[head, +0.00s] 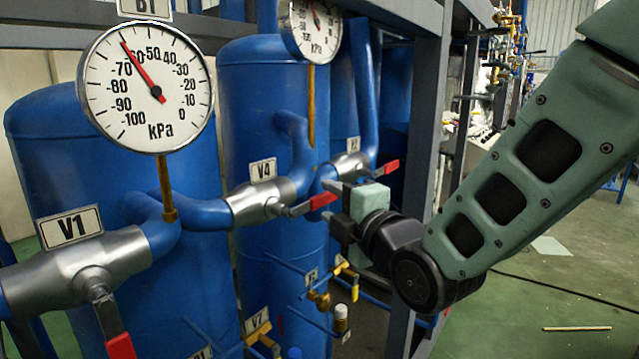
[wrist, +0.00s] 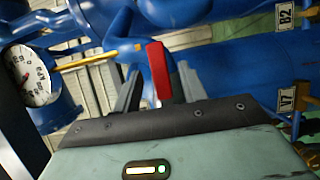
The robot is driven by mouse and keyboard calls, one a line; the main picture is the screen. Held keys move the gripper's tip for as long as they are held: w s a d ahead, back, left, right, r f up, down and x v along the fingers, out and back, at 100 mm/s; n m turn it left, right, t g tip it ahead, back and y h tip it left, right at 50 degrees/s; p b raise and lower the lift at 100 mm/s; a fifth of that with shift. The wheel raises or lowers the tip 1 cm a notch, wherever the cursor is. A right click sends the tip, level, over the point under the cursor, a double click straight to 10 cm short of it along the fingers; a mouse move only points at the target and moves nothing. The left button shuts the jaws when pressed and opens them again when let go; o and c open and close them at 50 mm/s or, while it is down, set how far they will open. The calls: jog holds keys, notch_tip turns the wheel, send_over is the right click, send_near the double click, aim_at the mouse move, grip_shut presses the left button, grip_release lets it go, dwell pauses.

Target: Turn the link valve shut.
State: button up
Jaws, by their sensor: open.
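The valve labelled V4 (head: 262,204) sits on the blue pipe between the two big tanks in the head view; I take it as the link valve. Its red-tipped lever (head: 322,201) sticks out to the right, towards my gripper (head: 338,207). My gripper is open, its fingers at the lever's end. In the wrist view a red lever grip (wrist: 158,72) shows between the two spread fingers of my gripper (wrist: 157,82), with gaps on both sides. I cannot tell whether either finger touches it.
Valve V1 (head: 85,268) with a red lever is at the front left. Another red-levered valve (head: 352,164) is behind V4. A pressure gauge (head: 146,88) stands above the pipe. A grey frame post (head: 425,120) rises behind my gripper. Smaller yellow-handled valves (head: 347,272) are below.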

aim_at(327, 200)
jog(key=shift+p+x, duration=0.75)
jog(key=shift+x, duration=1.65)
grip_shut()
